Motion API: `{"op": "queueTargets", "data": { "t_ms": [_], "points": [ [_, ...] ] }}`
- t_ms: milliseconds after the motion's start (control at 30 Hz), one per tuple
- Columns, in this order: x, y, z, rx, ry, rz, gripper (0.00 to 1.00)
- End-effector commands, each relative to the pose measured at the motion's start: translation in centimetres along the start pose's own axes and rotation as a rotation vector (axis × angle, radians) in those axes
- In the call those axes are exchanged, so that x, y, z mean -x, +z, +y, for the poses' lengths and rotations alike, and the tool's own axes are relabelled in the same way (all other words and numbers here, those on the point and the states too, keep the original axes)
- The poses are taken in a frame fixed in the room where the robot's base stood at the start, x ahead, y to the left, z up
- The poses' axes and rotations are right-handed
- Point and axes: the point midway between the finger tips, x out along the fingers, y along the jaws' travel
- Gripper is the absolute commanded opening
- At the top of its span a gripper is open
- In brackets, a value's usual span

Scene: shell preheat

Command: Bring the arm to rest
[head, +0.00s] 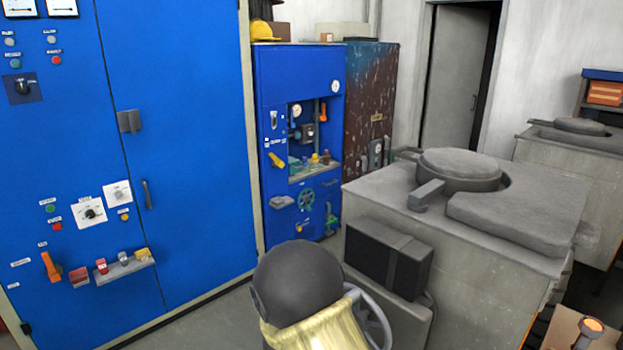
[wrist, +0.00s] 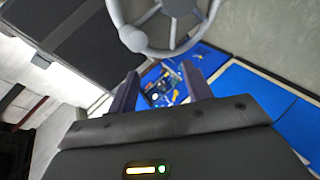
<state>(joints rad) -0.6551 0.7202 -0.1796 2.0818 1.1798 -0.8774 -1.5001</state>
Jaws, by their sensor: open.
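My gripper (wrist: 160,84) shows in the wrist view with its two dark fingers apart and nothing between them. A grey handwheel (wrist: 168,22) is beyond the fingertips at the top of that view. In the head view the grey handwheel (head: 372,318) shows partly at the bottom centre, behind a dark rounded part of my arm. The gripper fingers are not visible in the head view. I cannot tell how far the fingertips are from the wheel.
A tall blue cabinet (head: 190,140) fills the left. A blue valve panel (head: 275,90) and a rusty cabinet (head: 372,80) stand behind. A grey furnace block (head: 470,260) with a round lid (head: 460,168) is close on the right. Grey floor (head: 205,325) shows between.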

Motion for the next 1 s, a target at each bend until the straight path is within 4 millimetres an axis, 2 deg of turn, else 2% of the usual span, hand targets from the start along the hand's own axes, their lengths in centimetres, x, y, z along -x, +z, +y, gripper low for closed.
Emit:
{"op": "queueTargets", "data": {
  "t_ms": [33,133,267,367,500,700,800,900,1000],
  "points": [
    [-0.1,0.5,1.0,-0.08,-0.07,0.018,0.5],
    [0.5,1.4,1.9,-0.224,-0.219,0.043,0.5],
    [2.3,3.4,3.0,-0.385,-0.406,0.029,0.5],
    [4.4,5.7,3.6,-0.486,-0.538,-0.019,0.5],
    [8.0,10.0,4.3,-0.597,-0.687,-0.145,0.5],
    [13.7,17.7,5.3,-0.695,-0.785,-0.408,0.5],
    [15.7,20.6,5.5,-0.718,-0.785,-0.515,0.5],
    [16.6,21.7,5.6,-0.726,-0.779,-0.565,0.5],
    [16.8,21.9,5.5,-0.727,-0.778,-0.575,0.5]
  ]
}}
